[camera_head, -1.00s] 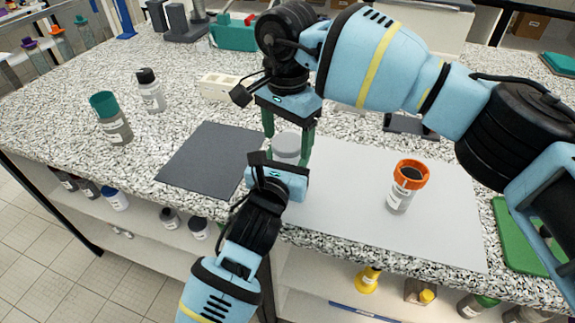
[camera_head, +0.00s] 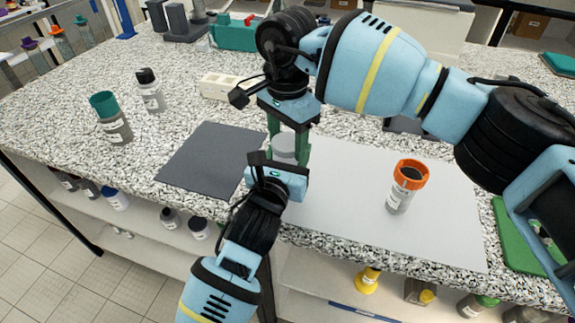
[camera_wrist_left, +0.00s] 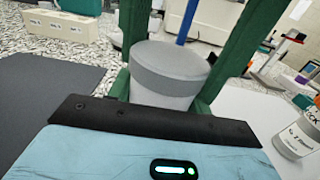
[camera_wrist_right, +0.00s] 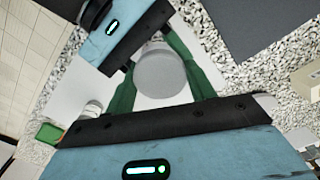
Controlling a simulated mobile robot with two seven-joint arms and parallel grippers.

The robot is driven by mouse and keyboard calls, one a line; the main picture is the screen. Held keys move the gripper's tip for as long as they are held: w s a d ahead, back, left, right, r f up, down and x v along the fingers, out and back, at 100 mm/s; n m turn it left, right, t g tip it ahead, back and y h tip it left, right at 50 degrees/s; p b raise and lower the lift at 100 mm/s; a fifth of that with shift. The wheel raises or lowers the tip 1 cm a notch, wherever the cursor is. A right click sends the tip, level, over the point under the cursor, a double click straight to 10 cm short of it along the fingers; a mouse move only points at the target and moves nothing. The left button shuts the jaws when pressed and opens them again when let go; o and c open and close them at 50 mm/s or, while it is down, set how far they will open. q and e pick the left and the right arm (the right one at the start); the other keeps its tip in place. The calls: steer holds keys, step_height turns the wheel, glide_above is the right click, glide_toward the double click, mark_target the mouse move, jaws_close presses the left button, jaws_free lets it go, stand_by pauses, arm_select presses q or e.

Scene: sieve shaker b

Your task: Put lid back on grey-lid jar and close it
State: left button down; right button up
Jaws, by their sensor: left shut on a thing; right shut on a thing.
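The grey-lid jar (camera_wrist_left: 150,93) stands upright, its pale body held between the short green fingers of my left gripper (camera_wrist_left: 160,97). Its round grey lid (camera_wrist_left: 170,62) sits on top of the body; I cannot tell whether it is tight. In the head view the lid (camera_head: 285,143) is partly hidden between the grippers. My right gripper (camera_head: 287,145) comes from above, its long green fingers shut on the lid's sides. In the right wrist view the lid's top (camera_wrist_right: 163,75) lies between these fingers. My left gripper (camera_head: 277,160) reaches in from the front edge.
An orange-rimmed jar (camera_head: 398,198) stands on the light grey mat (camera_head: 440,225) to the right. A dark mat (camera_head: 210,160) lies left of the grippers. A teal-lid jar (camera_head: 117,128) and a black-capped bottle (camera_head: 151,98) stand farther left. A green tray (camera_head: 515,240) lies far right.

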steer(key=shift+m, duration=1)
steer(key=o, duration=1.1)
steer(key=shift+r, duration=2.25)
steer(key=shift+c, duration=0.5)
steer(key=shift+r+n, duration=1.7)
steer(key=shift+r, duration=0.05)
